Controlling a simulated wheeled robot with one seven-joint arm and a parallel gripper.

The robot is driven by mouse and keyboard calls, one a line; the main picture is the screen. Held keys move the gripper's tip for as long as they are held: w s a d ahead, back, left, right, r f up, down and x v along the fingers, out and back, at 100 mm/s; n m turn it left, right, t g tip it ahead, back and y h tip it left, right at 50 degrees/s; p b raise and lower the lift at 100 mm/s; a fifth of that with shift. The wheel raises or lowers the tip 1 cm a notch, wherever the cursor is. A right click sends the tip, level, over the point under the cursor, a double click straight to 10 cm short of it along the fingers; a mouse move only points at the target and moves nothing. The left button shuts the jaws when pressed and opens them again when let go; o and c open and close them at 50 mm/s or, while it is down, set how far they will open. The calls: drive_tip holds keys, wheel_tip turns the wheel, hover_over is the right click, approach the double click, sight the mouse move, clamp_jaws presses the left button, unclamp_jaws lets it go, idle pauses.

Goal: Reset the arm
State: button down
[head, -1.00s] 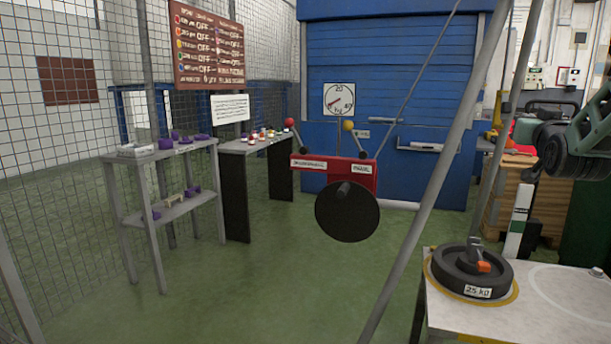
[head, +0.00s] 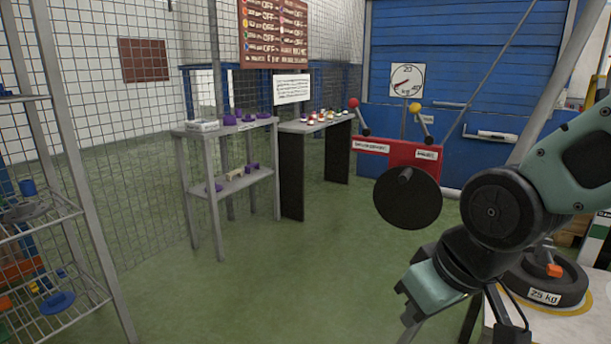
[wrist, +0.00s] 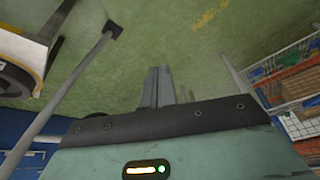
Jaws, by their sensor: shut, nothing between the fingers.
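My gripper (wrist: 158,85) shows in the wrist view as two grey fingers close together, with nothing between them. Green floor lies beyond the fingertips. In the head view my teal and black arm is bent at the right, in front of the white table and the 25 kg weight. I cannot make out the fingers there.
A red lever stand (head: 398,163) with a dark disc (head: 408,199) stands mid-right. The black 25 kg weight (head: 543,281) sits on the white table (head: 500,318). Grey shelves (head: 225,187) and a wire rack (head: 70,224) stand left. The middle floor (head: 300,270) is clear.

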drive_tip(key=s+a+f+n+g+h, duration=0.1)
drive_tip(key=s+f+n+g+h, duration=0.2)
drive_tip(key=s, duration=0.9)
wheel_tip(320, 180, up, 25)
drive_tip(key=y+p, duration=0.1)
drive_tip(key=p, duration=2.3)
drive_tip(key=shift+g, duration=0.3)
